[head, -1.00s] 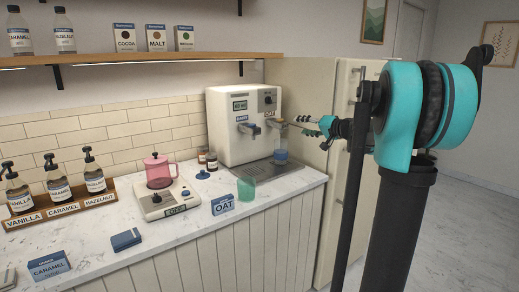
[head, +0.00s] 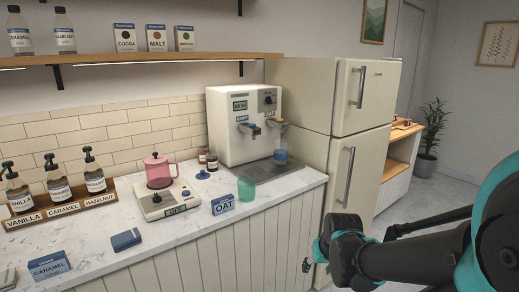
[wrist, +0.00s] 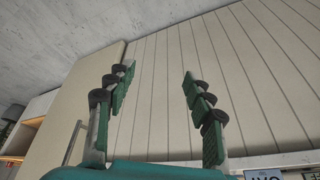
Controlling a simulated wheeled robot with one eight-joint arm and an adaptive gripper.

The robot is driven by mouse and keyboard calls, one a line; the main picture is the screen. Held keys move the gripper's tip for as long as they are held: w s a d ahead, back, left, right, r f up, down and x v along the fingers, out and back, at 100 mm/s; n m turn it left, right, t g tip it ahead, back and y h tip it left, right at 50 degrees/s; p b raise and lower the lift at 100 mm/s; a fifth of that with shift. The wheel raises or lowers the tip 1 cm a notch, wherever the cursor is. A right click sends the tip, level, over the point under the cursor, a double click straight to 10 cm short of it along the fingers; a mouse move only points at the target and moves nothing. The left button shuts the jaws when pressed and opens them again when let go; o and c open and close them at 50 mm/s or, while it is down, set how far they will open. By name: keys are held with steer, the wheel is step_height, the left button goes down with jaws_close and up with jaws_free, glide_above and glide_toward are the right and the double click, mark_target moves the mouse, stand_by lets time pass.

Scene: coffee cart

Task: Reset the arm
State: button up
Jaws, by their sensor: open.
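My gripper (wrist: 157,76) is open and empty in the wrist view, its two green-padded fingers spread apart. It faces the panelled cabinet front (wrist: 215,70), with nothing between the fingers. In the head view my arm comes in from the lower right and its end is low, in front of the counter's right end. Its fingers are mostly hidden there. The wrist picture is upside down, with the floor at the top.
The marble counter (head: 150,237) holds a green cup (head: 246,189), an oat carton (head: 223,205), a scale (head: 157,204) with a pink pitcher (head: 158,171), and a dispenser (head: 238,125) with a clear cup (head: 281,156). A fridge (head: 355,160) stands right. Floor (head: 455,165) beyond is open.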

steer(key=shift+s+d+f+h, duration=0.3)
steer(key=shift+s+d+f, duration=0.25)
steer(key=shift+s, duration=0.25)
